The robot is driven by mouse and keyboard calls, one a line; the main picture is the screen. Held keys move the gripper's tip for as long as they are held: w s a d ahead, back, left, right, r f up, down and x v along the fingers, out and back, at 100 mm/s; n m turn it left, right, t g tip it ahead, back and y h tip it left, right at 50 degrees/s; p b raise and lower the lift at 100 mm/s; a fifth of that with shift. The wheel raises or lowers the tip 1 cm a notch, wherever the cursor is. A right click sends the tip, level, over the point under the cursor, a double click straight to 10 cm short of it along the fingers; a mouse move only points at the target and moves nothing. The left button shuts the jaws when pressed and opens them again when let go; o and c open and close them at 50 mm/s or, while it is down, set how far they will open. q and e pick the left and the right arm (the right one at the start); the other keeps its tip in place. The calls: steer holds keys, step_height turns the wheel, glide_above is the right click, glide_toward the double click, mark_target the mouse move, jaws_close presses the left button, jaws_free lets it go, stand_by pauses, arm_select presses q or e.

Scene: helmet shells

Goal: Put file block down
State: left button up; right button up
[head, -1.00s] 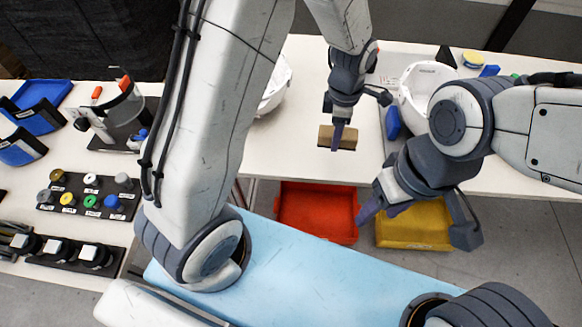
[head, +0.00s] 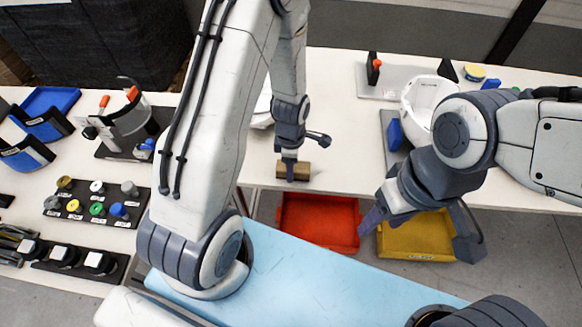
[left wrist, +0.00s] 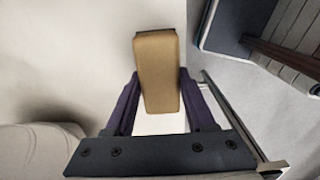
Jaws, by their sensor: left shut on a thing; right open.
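The file block (head: 301,171) is a tan-brown block near the front edge of the white table in the head view. My left gripper (head: 290,172) points down and is shut on it. In the left wrist view the block (left wrist: 158,70) stands between the two dark purple fingers of the left gripper (left wrist: 157,103), with a dark layer on its far end. I cannot tell whether the block touches the table. My right gripper (head: 415,225) is open and empty, in front of the table above the yellow bin.
A red bin (head: 318,222) and a yellow bin (head: 415,238) sit below the table's front edge. A white helmet shell (head: 420,100) stands at the right, and another is partly hidden behind my left arm. The white table (head: 345,140) is clear right of the block.

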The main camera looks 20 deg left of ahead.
arm_select(q)
steer(key=shift+f, duration=0.55)
steer(key=shift+f, duration=0.25)
steer(key=o, duration=1.2)
steer(key=shift+r, duration=0.1)
